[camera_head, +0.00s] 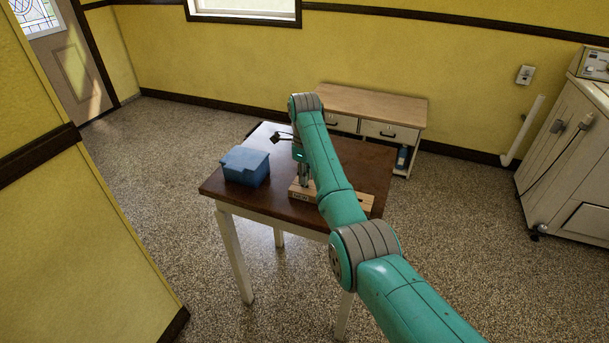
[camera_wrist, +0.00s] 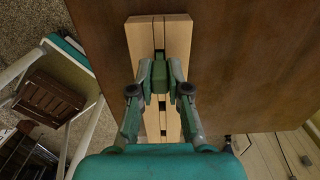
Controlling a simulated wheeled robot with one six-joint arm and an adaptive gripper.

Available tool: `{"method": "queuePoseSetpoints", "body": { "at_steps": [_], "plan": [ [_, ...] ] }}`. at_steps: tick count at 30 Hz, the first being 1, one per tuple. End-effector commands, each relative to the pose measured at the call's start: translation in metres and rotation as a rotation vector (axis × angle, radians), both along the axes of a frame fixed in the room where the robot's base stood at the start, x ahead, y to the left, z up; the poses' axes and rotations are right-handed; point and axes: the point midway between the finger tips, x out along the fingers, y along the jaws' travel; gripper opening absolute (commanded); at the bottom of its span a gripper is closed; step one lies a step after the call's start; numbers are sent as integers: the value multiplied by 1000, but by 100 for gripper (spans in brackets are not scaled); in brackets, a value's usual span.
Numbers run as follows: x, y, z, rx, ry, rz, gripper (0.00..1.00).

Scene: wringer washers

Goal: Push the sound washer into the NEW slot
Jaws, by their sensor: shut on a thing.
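A pale wooden board (camera_wrist: 178,32) with a dark lengthwise groove lies on the brown table; its end also shows in the head view (camera_head: 300,194), with a small dark mark too small to read. My gripper (camera_wrist: 160,78) is over the board, in line with the groove. It is shut on a small dark thing between the fingertips, mostly hidden by them. Dark square openings or pieces (camera_wrist: 163,132) show along the groove nearer my wrist. I cannot make out the washer or which slot is NEW. In the head view my gripper (camera_head: 305,180) points down at the board.
A blue box (camera_head: 245,166) stands on the table (camera_head: 270,140), left of the board. A low wooden cabinet (camera_head: 372,106) is behind the table. A white washer (camera_head: 575,150) stands far right. The speckled floor left of the table is clear.

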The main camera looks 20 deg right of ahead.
Motion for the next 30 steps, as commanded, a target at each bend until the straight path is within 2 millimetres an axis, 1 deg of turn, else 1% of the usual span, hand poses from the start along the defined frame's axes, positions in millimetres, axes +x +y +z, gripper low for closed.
{"method": "queuePoseSetpoints", "body": {
  "at_steps": [20, 30],
  "plan": [
    [0, 0, -4, 0, 0, 0, 0],
    [0, 0, -9, 0, 0, 0, 0]
  ]
}}
